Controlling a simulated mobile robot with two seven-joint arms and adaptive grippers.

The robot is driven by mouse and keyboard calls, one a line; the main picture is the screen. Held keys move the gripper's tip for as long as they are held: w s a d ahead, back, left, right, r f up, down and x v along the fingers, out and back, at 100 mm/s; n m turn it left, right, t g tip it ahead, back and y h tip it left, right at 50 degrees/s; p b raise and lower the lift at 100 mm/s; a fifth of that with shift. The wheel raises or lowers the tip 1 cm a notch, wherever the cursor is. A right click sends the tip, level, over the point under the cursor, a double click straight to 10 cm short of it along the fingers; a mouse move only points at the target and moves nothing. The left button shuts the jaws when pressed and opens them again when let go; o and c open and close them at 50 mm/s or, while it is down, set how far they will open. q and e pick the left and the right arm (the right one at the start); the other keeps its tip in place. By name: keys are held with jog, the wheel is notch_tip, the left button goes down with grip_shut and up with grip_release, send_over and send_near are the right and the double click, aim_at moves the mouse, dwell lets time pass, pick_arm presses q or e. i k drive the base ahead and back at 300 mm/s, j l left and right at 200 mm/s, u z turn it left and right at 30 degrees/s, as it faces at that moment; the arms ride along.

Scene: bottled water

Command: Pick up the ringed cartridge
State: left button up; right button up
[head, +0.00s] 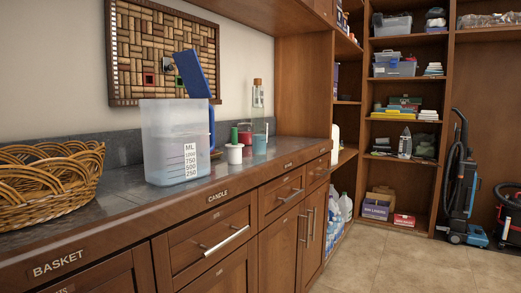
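I cannot pick out a ringed cartridge with certainty in the head view. On the counter (118,205), behind a translucent measuring container (162,130) with ML marks, stand several small items. They include a small white round item (234,153) with a green upper part above it, a red item (244,138) and a clear bottle (258,112) with a brown cap and teal at its bottom. A blue item (193,73) leans up behind the container, which partly hides it. Neither of my grippers is in view.
A wicker basket (48,180) sits on the counter at left. A cork board (165,52) hangs on the wall. Shelves (407,50) with boxes stand at the back right, beside an upright vacuum cleaner (458,185). The tile floor (400,262) at right is clear.

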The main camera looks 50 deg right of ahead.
aim_at(234, 149)
jog(key=j+z, duration=0.15)
jog(key=z, duration=1.55)
